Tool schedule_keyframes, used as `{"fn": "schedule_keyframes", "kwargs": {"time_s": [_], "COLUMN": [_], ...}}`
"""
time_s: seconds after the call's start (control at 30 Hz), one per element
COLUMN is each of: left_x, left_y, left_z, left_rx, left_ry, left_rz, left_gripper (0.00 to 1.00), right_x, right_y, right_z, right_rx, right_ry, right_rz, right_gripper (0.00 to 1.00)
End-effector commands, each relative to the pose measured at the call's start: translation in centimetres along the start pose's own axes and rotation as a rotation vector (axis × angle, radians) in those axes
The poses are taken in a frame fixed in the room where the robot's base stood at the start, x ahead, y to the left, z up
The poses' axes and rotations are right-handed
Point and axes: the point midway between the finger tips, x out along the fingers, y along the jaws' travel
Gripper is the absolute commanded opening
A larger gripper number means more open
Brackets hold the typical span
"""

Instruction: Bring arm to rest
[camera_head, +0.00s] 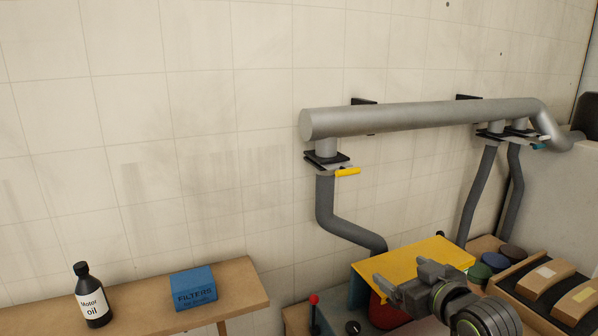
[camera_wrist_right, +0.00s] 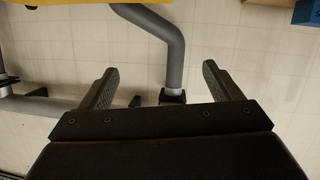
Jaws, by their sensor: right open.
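My right gripper (camera_head: 381,284) is in the lower right of the head view, in front of a yellow panel (camera_head: 420,258). In the right wrist view its two fingers (camera_wrist_right: 160,80) stand wide apart with nothing between them. A grey pipe and the tiled wall show beyond the fingers. The rest of my right arm runs off the bottom edge of the head view. My left gripper is in neither view.
A wooden shelf (camera_head: 238,293) at left holds a motor oil bottle (camera_head: 92,300) and a blue filters box (camera_head: 194,287). A large grey duct (camera_head: 420,117) with a yellow-handled damper (camera_head: 347,172) runs along the wall. Curved wooden pieces (camera_head: 545,278) lie at right.

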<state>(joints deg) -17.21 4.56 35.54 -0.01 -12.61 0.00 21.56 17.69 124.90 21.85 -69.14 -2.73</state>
Motion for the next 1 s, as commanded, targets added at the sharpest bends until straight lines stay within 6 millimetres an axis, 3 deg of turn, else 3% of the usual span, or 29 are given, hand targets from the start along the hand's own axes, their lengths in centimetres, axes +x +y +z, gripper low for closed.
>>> {"fn": "schedule_keyframes", "kwargs": {"time_s": [0.03,0.2,0.37,0.5,0.7,0.9,0.93,1.0], "left_x": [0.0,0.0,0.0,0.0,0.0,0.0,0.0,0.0], "left_y": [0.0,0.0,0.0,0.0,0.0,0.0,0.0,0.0], "left_z": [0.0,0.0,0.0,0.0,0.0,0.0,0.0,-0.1], "left_rx": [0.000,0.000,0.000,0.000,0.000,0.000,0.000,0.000], "left_ry": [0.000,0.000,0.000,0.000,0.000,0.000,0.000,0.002], "left_rz": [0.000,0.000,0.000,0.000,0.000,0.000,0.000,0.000], "left_gripper": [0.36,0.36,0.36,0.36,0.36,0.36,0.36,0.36], "right_x": [-0.7,-4.2,-9.1,-14.4,-21.3,-27.4,-27.7,-26.2], "right_y": [-0.2,-0.9,-1.9,-3.1,-4.6,-6.0,-6.1,-5.9], "right_z": [3.3,12.9,20.9,26.7,32.0,35.1,35.7,37.3], "right_rx": [0.020,0.077,0.131,0.175,0.225,0.264,0.268,0.267], "right_ry": [-0.065,-0.273,-0.471,-0.642,-0.841,-1.001,-1.015,-1.015], "right_rz": [0.013,0.069,0.124,0.175,0.238,0.293,0.297,0.292], "right_gripper": [0.85,0.85,0.85,0.85,0.85,0.85,0.85,0.85]}}
